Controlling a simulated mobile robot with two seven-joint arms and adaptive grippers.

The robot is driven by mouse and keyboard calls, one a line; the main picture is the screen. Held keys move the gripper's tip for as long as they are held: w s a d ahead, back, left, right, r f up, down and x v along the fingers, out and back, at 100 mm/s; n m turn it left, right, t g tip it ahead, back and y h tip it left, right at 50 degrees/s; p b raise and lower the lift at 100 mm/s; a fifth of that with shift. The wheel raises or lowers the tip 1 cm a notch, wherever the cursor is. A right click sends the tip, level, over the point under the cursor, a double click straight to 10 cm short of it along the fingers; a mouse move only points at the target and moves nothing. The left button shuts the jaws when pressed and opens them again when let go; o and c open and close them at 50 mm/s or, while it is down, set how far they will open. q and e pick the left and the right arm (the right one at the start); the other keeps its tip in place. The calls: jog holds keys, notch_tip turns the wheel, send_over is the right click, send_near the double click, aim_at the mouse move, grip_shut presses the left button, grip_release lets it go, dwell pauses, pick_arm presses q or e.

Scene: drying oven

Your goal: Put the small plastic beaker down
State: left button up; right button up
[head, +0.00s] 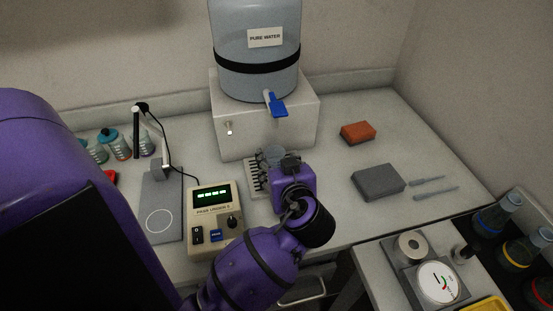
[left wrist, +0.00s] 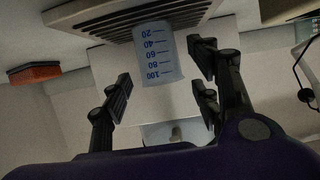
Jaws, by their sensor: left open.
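The small plastic beaker (left wrist: 158,55) shows in the left wrist view, clear with blue marks from 20 to 100. The picture is upside down, and the beaker stands with its base at the slatted grey grille. My left gripper (left wrist: 161,88) is open, with black finger pads on either side of the beaker and a visible gap on the left. In the head view my left gripper (head: 277,160) is over the grille (head: 255,174) in front of the water stand, and it hides the beaker. My right gripper is in neither view.
The pure water tank (head: 256,75) with a blue tap (head: 276,103) stands on a white box (head: 264,130) behind the gripper. A pH meter (head: 215,215) is close on the left. A red sponge (head: 357,132) and grey block (head: 377,182) lie right, with clear bench between.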

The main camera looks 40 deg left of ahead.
pick_arm(q)
jog(key=v, duration=0.9)
jog(key=shift+s+d+r, duration=0.2)
jog(key=shift+d, duration=0.05)
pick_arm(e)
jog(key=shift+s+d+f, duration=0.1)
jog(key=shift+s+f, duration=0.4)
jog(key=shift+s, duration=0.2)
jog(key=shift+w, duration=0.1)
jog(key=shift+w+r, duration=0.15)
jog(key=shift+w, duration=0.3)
